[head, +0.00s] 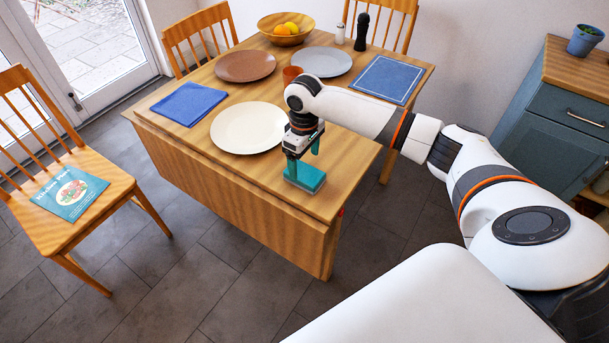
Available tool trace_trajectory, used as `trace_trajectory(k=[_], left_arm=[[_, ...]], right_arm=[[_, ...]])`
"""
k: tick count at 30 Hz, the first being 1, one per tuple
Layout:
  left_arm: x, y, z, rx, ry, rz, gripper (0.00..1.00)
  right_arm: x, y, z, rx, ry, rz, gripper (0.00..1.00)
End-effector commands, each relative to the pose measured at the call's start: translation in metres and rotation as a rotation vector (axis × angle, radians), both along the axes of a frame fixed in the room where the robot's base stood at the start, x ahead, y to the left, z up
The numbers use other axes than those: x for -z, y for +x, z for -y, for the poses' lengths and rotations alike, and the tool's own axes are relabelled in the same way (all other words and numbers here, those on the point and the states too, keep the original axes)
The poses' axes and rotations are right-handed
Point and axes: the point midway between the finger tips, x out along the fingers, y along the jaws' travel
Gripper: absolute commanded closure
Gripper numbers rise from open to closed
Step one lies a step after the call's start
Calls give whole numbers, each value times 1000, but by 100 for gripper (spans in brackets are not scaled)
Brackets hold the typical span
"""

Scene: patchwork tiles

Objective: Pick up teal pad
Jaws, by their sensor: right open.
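The teal pad (307,177) is a small block lying on the wooden table (205,163) near its front right corner. My right gripper (303,164) points down at the pad, with its fingers at the pad's top. The jaws are open. I cannot tell whether the fingers touch the pad or sit just around it. The gripper body hides part of the pad's back side. My left gripper is not in view.
A cream plate (246,128) lies just left of the gripper. A brown plate (245,67), a grey-blue plate (321,62), an orange cup (291,75), a blue napkin (188,103) and a blue placemat (388,79) also occupy the table. A chair (98,183) stands left.

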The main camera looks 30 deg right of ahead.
Motion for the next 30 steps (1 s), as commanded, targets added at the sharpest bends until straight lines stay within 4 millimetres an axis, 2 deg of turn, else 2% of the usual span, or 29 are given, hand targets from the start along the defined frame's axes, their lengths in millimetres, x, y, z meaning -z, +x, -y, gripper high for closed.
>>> trace_trajectory(k=[10,20,28,30], left_arm=[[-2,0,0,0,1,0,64],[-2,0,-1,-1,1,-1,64],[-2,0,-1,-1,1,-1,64],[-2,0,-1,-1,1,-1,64]], right_arm=[[46,-4,-1,-1,-1,-3,18],[52,-4,-1,-1,-1,-1,20],[52,-4,-1,-1,-1,-1,64],[52,-4,-1,-1,-1,0,67]])
